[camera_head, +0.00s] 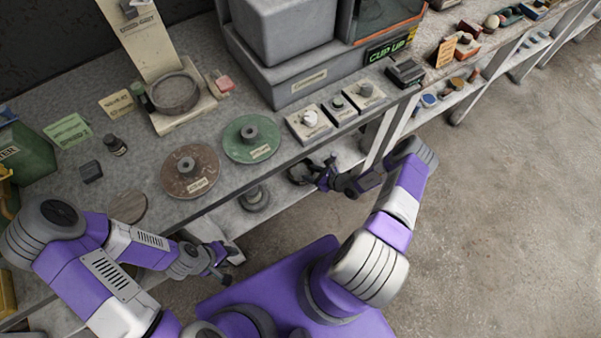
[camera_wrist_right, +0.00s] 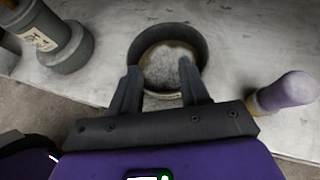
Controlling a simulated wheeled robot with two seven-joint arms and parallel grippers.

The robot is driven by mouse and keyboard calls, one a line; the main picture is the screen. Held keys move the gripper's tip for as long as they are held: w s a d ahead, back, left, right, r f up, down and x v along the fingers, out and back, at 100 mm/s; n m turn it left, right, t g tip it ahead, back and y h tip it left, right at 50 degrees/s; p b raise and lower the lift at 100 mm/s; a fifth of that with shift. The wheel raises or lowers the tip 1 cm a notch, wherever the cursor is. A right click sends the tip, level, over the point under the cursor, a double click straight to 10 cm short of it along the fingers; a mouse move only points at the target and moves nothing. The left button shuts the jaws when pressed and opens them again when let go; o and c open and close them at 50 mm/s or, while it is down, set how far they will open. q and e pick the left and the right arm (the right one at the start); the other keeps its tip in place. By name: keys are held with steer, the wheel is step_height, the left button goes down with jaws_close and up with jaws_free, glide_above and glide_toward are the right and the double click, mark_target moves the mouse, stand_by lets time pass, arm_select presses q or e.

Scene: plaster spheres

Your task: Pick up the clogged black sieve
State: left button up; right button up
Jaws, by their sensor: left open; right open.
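The black sieve (camera_wrist_right: 140,45) is a round dark bowl-like ring with pale grey-white clogging material inside. It rests on the lower shelf in the right wrist view. In the head view the sieve (camera_head: 298,172) shows partly, under the bench edge. My right gripper (camera_wrist_right: 161,72) is open, its two fingers at the near side of the sieve, one to each side of its pale contents. Whether they touch the rim, I cannot tell. In the head view my right gripper (camera_head: 322,174) is just right of the sieve. My left gripper (camera_head: 222,270) is open and empty, away from the sieve.
A dark grey stepped cylinder with a label (camera_wrist_right: 68,45) stands left of the sieve on the shelf (camera_wrist_right: 235,50). A purple-topped piece (camera_wrist_right: 285,92) lies to the right. The bench above (camera_head: 235,178) holds a brown disc (camera_head: 190,170) and a green disc (camera_head: 251,138).

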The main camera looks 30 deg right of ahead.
mark_target(306, 159)
steer(key=shift+m+t+h, duration=0.5)
steer(key=shift+m+h, duration=0.3)
steer(key=shift+m, duration=0.1)
steer(key=d, duration=0.4)
steer(key=shift+w+f, duration=0.25)
steer(key=shift+f, duration=0.15)
steer(key=shift+w+f+b, duration=0.3)
steer(key=shift+w+b, duration=0.05)
steer(key=shift+w, duration=0.15)
steer(key=shift+w+f+b, duration=0.3)
steer(key=shift+w, duration=0.2)
steer(key=b+x, duration=0.2)
steer(key=x, duration=0.3)
steer(key=shift+w+d+r+b, duration=0.15)
steer(key=shift+w+b, duration=0.1)
steer(key=shift+b, duration=0.1)
steer(key=shift+r, duration=0.1)
steer(key=shift+c, duration=0.2)
jaws_close()
